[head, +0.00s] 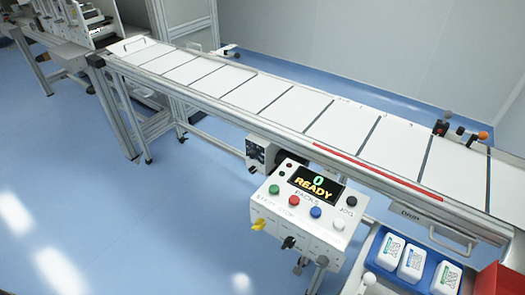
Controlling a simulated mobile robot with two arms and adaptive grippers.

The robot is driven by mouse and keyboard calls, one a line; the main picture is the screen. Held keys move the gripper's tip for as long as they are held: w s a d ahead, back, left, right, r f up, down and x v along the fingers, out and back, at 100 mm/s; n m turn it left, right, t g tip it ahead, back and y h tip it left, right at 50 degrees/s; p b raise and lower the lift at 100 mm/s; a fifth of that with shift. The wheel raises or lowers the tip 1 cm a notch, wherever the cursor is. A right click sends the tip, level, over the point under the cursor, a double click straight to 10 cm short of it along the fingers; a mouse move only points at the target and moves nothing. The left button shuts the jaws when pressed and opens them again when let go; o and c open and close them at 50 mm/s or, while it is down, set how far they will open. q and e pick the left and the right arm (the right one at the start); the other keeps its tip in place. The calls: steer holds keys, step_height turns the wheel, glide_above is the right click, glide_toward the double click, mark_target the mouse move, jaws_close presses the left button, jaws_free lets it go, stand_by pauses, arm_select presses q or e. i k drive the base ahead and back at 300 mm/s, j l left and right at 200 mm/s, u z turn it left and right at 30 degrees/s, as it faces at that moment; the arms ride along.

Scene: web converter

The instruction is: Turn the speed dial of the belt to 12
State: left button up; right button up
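The conveyor belt (275,97) runs from the upper left to the right edge, with flat white panels parted by dark lines. Under its near side is a motor-like unit (288,151) with a dark front panel (256,154). Pale marks on that panel may belong to a dial; the setting is too small to read. A white control box (310,211) stands in front, its display (316,184) showing 0 and READY. A yellow knob (258,224) and a black knob (289,242) stick out at its front edge. Neither gripper is in view.
The control box has green (274,189), red (294,201), blue (315,211) and white (339,224) buttons. A blue crate (443,259) with white packs and a red bin (499,279) stand at the lower right. Blue floor (120,215) is clear at the left.

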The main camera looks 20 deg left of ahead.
mark_target(252, 154)
steer(key=i+j+z, duration=0.1)
steer(key=j, duration=0.4)
steer(key=i+j+z, duration=0.1)
steer(key=j, duration=0.4)
steer(key=i+j+z, duration=0.1)
steer(key=i+j, duration=0.15)
steer(key=j, duration=0.25)
steer(key=i+j+z, duration=0.1)
steer(key=j, duration=0.45)
steer(key=i+j+z, duration=0.1)
steer(key=j, duration=0.4)
